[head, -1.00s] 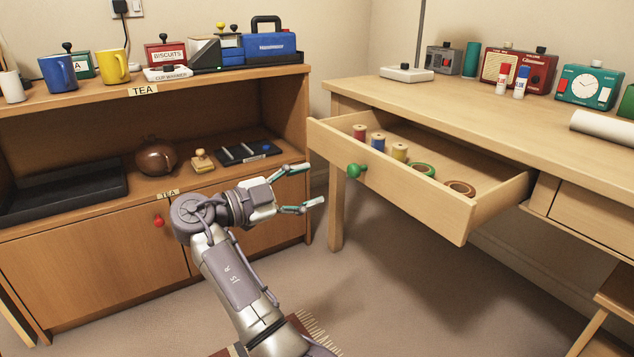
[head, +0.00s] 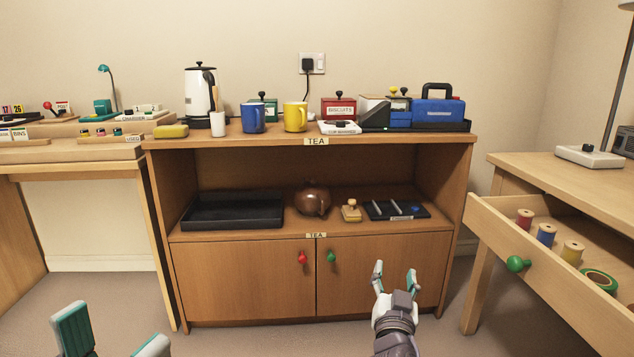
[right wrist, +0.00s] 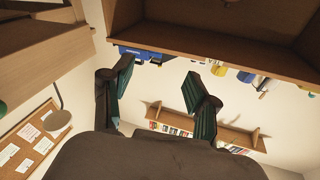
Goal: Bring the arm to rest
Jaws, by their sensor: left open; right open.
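My right gripper (head: 396,275) is open and empty in front of the tea cabinet's lower right door (head: 375,290), its fingers pointing towards the cabinet. In the right wrist view its two fingers (right wrist: 160,78) stand apart with nothing between them. My left gripper (head: 112,338) is open at the lower left of the head view. Its two teal-padded fingertips are apart, and the rest of it is cut off by the picture's edge.
The desk drawer (head: 540,275) stands open on the right, holding several spools and a green tape ring (head: 600,281). The cabinet top (head: 280,140) carries mugs, a kettle (head: 199,95) and boxes. A black tray (head: 232,211) and a brown teapot (head: 312,201) are on its shelf. Both doors are shut.

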